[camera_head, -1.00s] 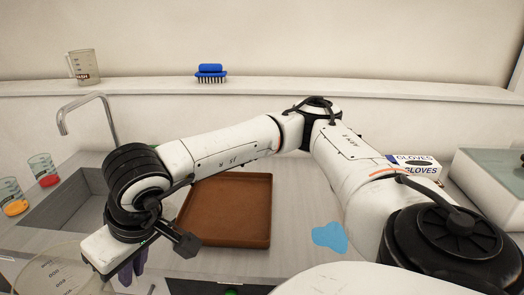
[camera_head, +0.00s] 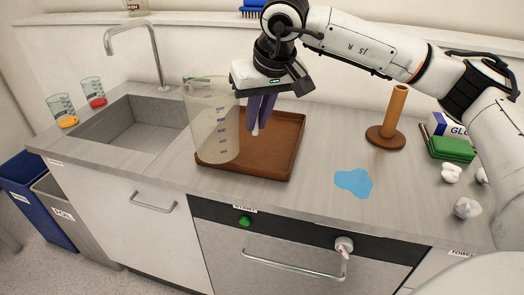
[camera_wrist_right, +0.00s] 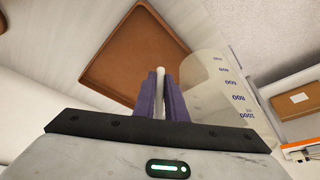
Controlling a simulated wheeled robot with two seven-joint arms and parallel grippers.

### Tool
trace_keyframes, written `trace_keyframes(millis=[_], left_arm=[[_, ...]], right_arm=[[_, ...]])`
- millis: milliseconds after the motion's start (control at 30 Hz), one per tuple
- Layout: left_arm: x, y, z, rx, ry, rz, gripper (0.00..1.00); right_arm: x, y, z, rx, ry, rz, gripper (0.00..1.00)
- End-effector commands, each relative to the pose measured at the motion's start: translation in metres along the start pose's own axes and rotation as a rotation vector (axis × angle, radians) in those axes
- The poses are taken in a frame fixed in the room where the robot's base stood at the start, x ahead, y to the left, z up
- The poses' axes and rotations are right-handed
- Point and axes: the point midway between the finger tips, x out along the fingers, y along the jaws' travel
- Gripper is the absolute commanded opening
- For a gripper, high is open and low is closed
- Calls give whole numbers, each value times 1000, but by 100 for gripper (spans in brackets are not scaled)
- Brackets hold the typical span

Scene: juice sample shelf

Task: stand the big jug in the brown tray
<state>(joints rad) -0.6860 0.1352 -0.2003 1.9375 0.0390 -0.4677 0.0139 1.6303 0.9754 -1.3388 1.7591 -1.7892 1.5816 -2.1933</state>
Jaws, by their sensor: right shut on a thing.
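The big jug (camera_head: 213,125) is clear with dark measuring marks and looks roughly upright. My right gripper (camera_head: 257,128) is shut on its pale handle, at the jug's right side. In the head view the jug's lower end overlaps the left front part of the brown tray (camera_head: 278,150); I cannot tell whether it touches the tray. In the right wrist view the jug (camera_wrist_right: 222,82) shows right of the purple fingers (camera_wrist_right: 161,85), and the empty tray floor (camera_wrist_right: 140,45) shows beyond them. My left gripper is not in view.
A sink (camera_head: 135,128) lies left of the tray, with an orange-filled beaker (camera_head: 62,111) and a red-filled beaker (camera_head: 93,93) at its far left. Right of the tray are a blue puddle (camera_head: 354,181), a brown post stand (camera_head: 391,120) and a green pad (camera_head: 451,148).

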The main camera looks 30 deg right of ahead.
Motion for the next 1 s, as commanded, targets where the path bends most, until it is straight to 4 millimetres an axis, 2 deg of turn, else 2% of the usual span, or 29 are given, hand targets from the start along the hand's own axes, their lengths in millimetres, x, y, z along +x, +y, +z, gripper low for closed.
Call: trace_keyframes(millis=[33, 133, 200, 333, 467, 1000], left_arm=[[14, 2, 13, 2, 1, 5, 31], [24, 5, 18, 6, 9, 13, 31], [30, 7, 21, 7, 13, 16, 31], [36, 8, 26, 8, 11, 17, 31], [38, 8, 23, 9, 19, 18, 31], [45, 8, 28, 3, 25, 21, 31]], right_arm=[[6, 18, -16, 43, 8, 10, 0], [0, 50, -40, 94, 11, 33, 0], [-6, 69, -51, 124, 12, 46, 0], [-14, 93, -62, 151, 12, 61, 0], [-12, 102, -63, 157, 11, 67, 0], [63, 105, -31, 157, 10, 68, 0]])
